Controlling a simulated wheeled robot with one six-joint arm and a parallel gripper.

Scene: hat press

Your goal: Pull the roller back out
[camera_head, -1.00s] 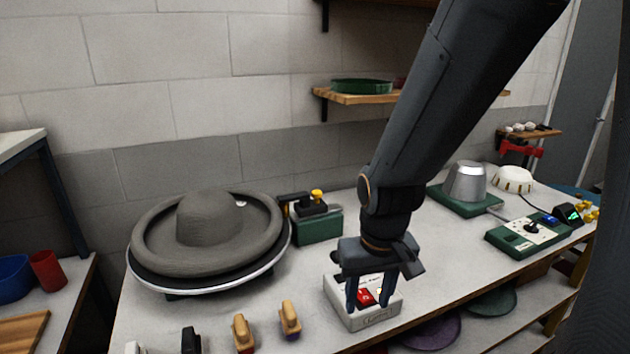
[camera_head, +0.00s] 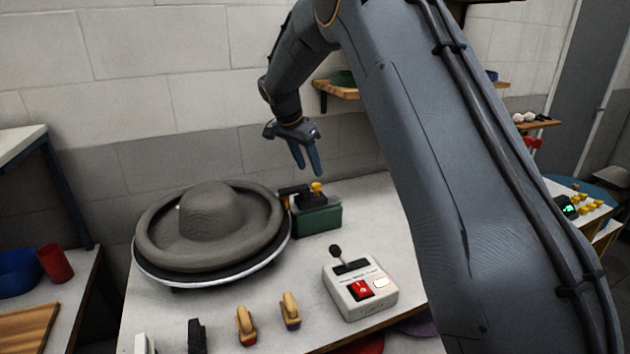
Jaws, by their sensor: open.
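The roller unit is a green box (camera_head: 318,218) on the table right of the hat, with a dark arm (camera_head: 294,190) reaching left to the brim's edge. A yellow knob (camera_head: 317,187) stands on top of it. Whether the roller touches the brim is too small to tell. The grey felt hat (camera_head: 209,215) lies on a round turntable (camera_head: 215,275) with a pale rim. My gripper (camera_head: 308,172) is open and empty, fingers pointing down, above and slightly left of the yellow knob, apart from it in the picture.
A white control box (camera_head: 360,291) with a black lever and a red switch stands at the front. Wooden-handled tools (camera_head: 290,311) lie along the front edge. A wooden shelf (camera_head: 338,90) is on the wall behind my gripper. My arm hides the table's right side.

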